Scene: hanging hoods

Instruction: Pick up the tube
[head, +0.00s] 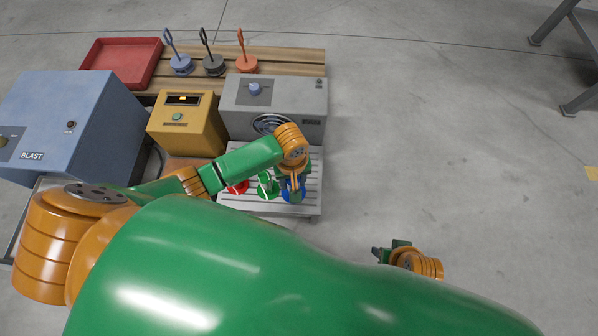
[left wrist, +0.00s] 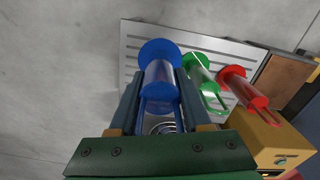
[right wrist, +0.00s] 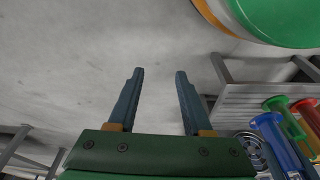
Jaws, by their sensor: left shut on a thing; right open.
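A blue-capped clear tube (left wrist: 160,78) is between the fingers of my left gripper (left wrist: 161,90), which is shut on it. In the head view the blue cap (head: 293,194) shows at the right end of the slatted grey table, partly covered by my left wrist. A green tube (head: 267,186) and a red tube (head: 239,187) stand in a row to its left; they also show in the left wrist view. Whether the blue tube is lifted I cannot tell. My right gripper (right wrist: 158,78) is open and empty, over bare floor right of the table.
Behind are a grey unit (head: 290,98) with a round grille, a yellow box (head: 188,118) and a blue BLAST cabinet (head: 80,115). A red tray (head: 122,62) and three handled pieces (head: 213,64) rest on a wooden bench.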

